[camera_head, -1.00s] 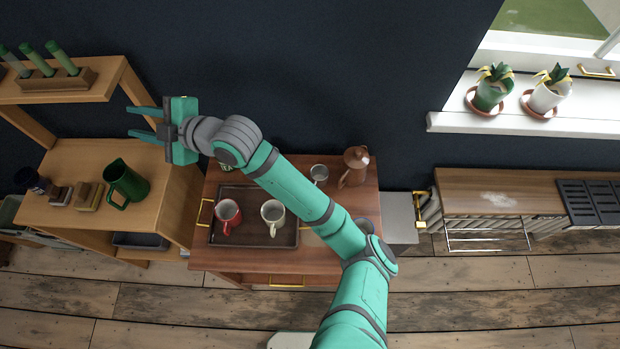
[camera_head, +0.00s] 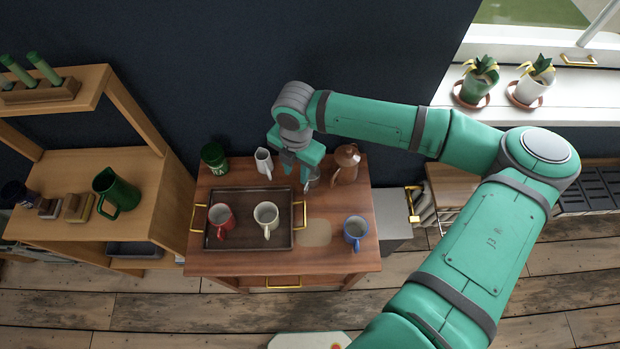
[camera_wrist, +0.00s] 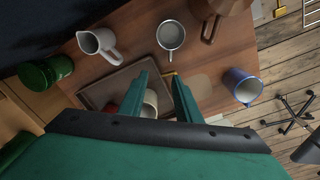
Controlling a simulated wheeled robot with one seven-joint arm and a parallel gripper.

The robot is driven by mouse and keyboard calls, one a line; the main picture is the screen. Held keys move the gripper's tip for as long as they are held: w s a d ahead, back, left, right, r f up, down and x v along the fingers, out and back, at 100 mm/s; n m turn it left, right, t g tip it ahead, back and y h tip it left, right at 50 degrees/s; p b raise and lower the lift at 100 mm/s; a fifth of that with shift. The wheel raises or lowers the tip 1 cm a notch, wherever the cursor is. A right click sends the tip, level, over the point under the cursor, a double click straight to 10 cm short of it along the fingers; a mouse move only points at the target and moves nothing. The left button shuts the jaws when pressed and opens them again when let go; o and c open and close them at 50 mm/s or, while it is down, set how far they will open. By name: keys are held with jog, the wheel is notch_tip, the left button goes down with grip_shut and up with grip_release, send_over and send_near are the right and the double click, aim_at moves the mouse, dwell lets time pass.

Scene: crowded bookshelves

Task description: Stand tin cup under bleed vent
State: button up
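The tin cup, a plain grey metal mug, stands upright on the wooden cabinet top; it shows clearly in the wrist view (camera_wrist: 170,36) and partly behind my gripper in the head view (camera_head: 313,182). My gripper (camera_head: 297,172) points down above the cabinet, close to the cup. In the wrist view its two fingers (camera_wrist: 160,75) are apart with nothing held, and the cup lies beyond their tips. A brass fitting (camera_head: 412,204) sits at the radiator's left end, right of the cabinet; I cannot tell whether it is the bleed vent.
On the cabinet, a tray (camera_head: 284,238) holds a red mug (camera_head: 221,219) and a cream mug (camera_head: 266,217). A white jug (camera_head: 263,163), green tin (camera_head: 214,157), copper pot (camera_head: 345,164) and blue mug (camera_head: 355,231) stand around it. Potted plants line the windowsill.

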aim_at(304, 189)
jog(key=shift+s+d+f, duration=0.1)
jog(key=shift+d+f, duration=0.15)
jog(key=shift+d, duration=0.2)
jog(key=shift+s+d+f, duration=0.1)
jog(key=shift+d+f, duration=0.15)
jog(key=shift+d, duration=0.2)
notch_tip(304, 189, down, 4)
jog(key=shift+r, duration=0.25)
jog(key=shift+w+f, duration=0.1)
jog(key=shift+f, duration=3.1)
jog(key=shift+c, duration=0.7)
grip_shut()
